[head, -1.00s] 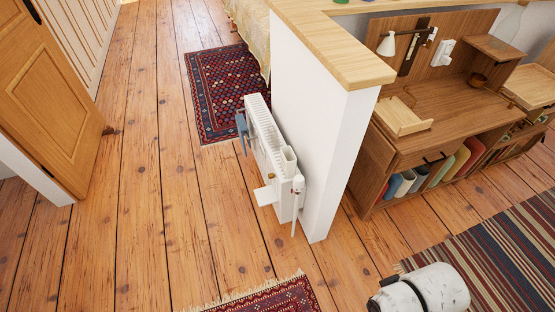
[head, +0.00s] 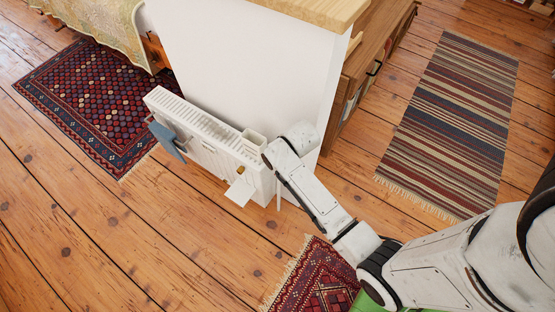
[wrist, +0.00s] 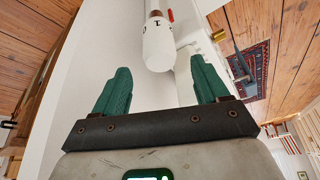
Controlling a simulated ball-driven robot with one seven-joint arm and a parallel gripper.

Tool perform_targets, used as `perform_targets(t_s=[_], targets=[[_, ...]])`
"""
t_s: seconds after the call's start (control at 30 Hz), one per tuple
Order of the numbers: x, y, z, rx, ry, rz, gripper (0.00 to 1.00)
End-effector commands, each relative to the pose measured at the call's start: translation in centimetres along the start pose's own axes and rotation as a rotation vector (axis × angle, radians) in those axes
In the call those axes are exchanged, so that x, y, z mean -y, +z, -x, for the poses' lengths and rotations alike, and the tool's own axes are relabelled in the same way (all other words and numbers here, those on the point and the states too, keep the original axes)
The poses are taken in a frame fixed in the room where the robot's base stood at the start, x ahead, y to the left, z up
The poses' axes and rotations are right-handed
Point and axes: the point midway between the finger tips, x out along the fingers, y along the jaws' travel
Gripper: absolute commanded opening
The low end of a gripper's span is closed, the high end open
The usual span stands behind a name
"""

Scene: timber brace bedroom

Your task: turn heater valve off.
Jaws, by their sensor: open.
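The white heater (head: 205,128) stands against the white half-wall in the head view. Its near right end is partly covered by my arm, and the valve is hidden there. In the wrist view the valve's white rounded knob (wrist: 160,47) shows, with dark number marks near its upper end. My gripper (wrist: 160,66) has two green fingers spread apart, open and empty. The knob's rounded end appears between the fingertip lines, with a gap visible on each side. I cannot tell how deep it sits between them.
The white half-wall (head: 240,65) rises close behind. A patterned rug (head: 90,95) lies at left; open wooden floor (head: 110,220) lies in front.

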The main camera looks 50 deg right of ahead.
Motion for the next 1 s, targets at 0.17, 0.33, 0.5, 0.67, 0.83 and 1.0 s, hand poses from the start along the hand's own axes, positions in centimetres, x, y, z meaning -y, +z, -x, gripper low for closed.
perform_targets(t_s=[0.17, 0.33, 0.5, 0.67, 0.83, 1.0], targets=[[0.0, 0.1, -3.7, 0.002, 0.000, 0.001, 0.74], [0.1, 0.0, -6.3, 0.001, 0.000, 0.001, 0.74], [0.1, 0.0, -7.6, 0.001, 0.000, 0.002, 0.74], [0.1, 0.0, -7.9, 0.000, -0.001, 0.002, 0.74], [0.1, 0.0, -7.9, 0.001, -0.001, 0.002, 0.74], [0.1, 0.0, -7.9, 0.001, -0.001, 0.002, 0.60]])
